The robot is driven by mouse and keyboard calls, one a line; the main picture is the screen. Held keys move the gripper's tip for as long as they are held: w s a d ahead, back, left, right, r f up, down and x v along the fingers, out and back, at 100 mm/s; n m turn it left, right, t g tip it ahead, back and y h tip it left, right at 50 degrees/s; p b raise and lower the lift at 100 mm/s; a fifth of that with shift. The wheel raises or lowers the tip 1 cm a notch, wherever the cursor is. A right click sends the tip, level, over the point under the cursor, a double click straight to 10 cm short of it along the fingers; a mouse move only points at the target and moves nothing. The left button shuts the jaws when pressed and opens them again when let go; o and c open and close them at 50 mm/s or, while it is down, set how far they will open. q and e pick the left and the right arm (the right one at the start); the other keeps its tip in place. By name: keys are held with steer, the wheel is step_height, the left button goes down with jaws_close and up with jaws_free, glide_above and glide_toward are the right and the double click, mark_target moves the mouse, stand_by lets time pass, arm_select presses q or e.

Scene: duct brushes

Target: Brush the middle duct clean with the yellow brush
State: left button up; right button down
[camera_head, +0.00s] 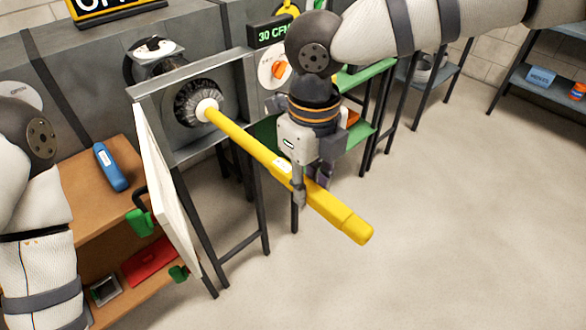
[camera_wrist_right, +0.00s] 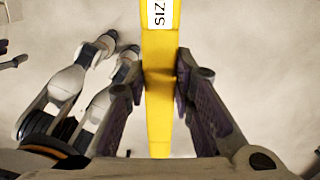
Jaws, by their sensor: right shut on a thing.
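The yellow brush has a long handle (camera_head: 245,138) that runs from the duct down to the lower right. Its dark round bristle head (camera_head: 186,103) sits at the mouth of a square grey duct (camera_head: 247,88); how deep it reaches is hard to tell. My right gripper (camera_head: 309,182) is shut on the handle near its thick outer end. The right wrist view shows the handle (camera_wrist_right: 159,110) between both fingers, with a white size label. The duct's white door (camera_head: 165,190) stands open on the left.
A wooden shelf unit (camera_head: 82,192) at the left holds a blue tool (camera_head: 110,167) and a red item (camera_head: 150,261). A green display (camera_head: 271,31) and orange knob (camera_head: 279,70) are right of the duct. Green shelving stands behind my right gripper. The floor (camera_head: 440,220) at right is clear.

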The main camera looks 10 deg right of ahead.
mark_target(250, 139)
steer(key=shift+s+d, duration=0.4)
steer(key=shift+s, duration=0.2)
steer(key=w+a+b, duration=0.1)
steer(key=w+a, duration=0.2)
steer(key=w, duration=0.1)
steer(key=w+a+b, duration=0.2)
steer(key=w+a, duration=0.1)
steer(key=w, duration=0.1)
steer(key=w+a+b, duration=0.2)
steer(key=w+a, duration=0.1)
steer(key=w, duration=0.2)
steer(key=shift+w+a+f, duration=0.1)
steer(key=shift+f, duration=0.2)
steer(key=shift+w+a+r, duration=0.25)
steer(key=shift+w+a, duration=0.05)
steer(key=shift+w, duration=0.05)
arm_select(q)
steer(key=s+f+g, duration=0.2)
steer(key=s+f, duration=0.4)
steer(key=shift+s+f+g, duration=0.2)
steer(key=shift+s+g, duration=0.05)
steer(key=shift+g, duration=0.15)
arm_select(e)
steer(key=shift+r, duration=0.1)
steer(key=shift+d, duration=0.1)
